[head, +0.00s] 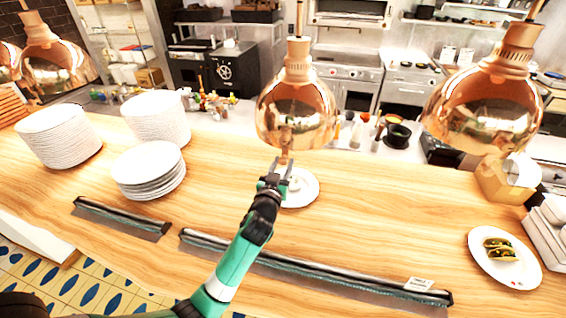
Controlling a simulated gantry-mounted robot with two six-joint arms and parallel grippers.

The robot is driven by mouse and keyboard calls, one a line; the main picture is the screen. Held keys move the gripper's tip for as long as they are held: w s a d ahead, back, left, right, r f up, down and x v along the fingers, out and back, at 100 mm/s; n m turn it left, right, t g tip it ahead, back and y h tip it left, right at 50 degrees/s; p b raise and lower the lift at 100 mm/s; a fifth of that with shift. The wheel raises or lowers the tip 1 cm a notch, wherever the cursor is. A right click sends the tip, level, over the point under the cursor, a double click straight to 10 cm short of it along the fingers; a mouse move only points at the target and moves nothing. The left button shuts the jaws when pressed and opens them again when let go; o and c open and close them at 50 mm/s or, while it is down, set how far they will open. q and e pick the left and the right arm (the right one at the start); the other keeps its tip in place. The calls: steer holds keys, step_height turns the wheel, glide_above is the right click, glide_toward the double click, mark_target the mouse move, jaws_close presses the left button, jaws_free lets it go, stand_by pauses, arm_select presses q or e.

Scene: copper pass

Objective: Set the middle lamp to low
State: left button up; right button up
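The middle lamp (297,112) is a shiny copper dome hanging over the wooden counter. My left gripper (281,164) is just below its lower rim, with its two fingers pointing up and apart. A small copper-coloured piece (284,157) shows at the fingertips below the rim; I cannot tell whether the fingers touch it. Whether the lamp is lit, and at what level, I cannot tell. My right gripper is not in view.
Other copper lamps hang at the left (58,70) and right (485,112). A white plate (304,190) lies behind my gripper. Plate stacks (60,136) stand at the left, and a taco plate (484,263) lies at the right. Ticket rails (330,272) line the counter's front.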

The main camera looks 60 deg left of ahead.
arm_select(q)
steer(key=shift+o, duration=1.2)
steer(key=shift+r, duration=0.2)
steer(key=shift+d, duration=0.1)
steer(key=v, duration=1.1)
steer(key=shift+s+b, duration=0.25)
steer(key=shift+b, duration=0.1)
steer(key=shift+d, duration=0.15)
